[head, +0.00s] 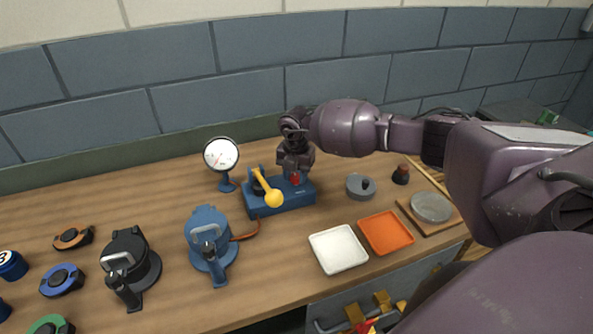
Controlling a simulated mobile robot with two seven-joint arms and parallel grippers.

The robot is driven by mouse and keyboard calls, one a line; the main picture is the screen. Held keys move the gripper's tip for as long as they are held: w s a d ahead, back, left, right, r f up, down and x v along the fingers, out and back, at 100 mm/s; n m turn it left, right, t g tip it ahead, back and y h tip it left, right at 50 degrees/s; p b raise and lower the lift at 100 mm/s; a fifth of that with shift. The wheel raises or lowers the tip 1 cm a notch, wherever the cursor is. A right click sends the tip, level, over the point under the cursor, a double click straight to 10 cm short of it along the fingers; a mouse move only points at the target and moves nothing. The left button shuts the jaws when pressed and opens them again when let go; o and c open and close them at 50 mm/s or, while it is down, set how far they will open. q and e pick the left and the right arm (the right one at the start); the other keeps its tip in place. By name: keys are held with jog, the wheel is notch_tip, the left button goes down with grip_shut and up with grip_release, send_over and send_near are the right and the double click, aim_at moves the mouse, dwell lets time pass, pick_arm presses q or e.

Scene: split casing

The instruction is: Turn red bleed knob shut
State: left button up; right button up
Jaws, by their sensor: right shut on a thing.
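The red bleed knob (295,179) sits on top of the blue base block (283,200), towards its right end. My right gripper (295,172) points down over the knob and is shut on it; its fingers hide part of the knob. A lever with a yellow ball end (272,197) leans across the front of the same block. A white round gauge (221,155) stands on a blue foot to the left of the block. My left gripper is not in view.
Blue (208,245) and black (130,268) lidded casings stand front left. A white tray (338,249) and an orange tray (386,232) lie front right. A grey disc (360,187) and a dark brown-topped piece (401,174) stand to the right. My right arm covers the right side.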

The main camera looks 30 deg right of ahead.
jog(key=shift+m, duration=0.5)
jog(key=o, duration=0.9)
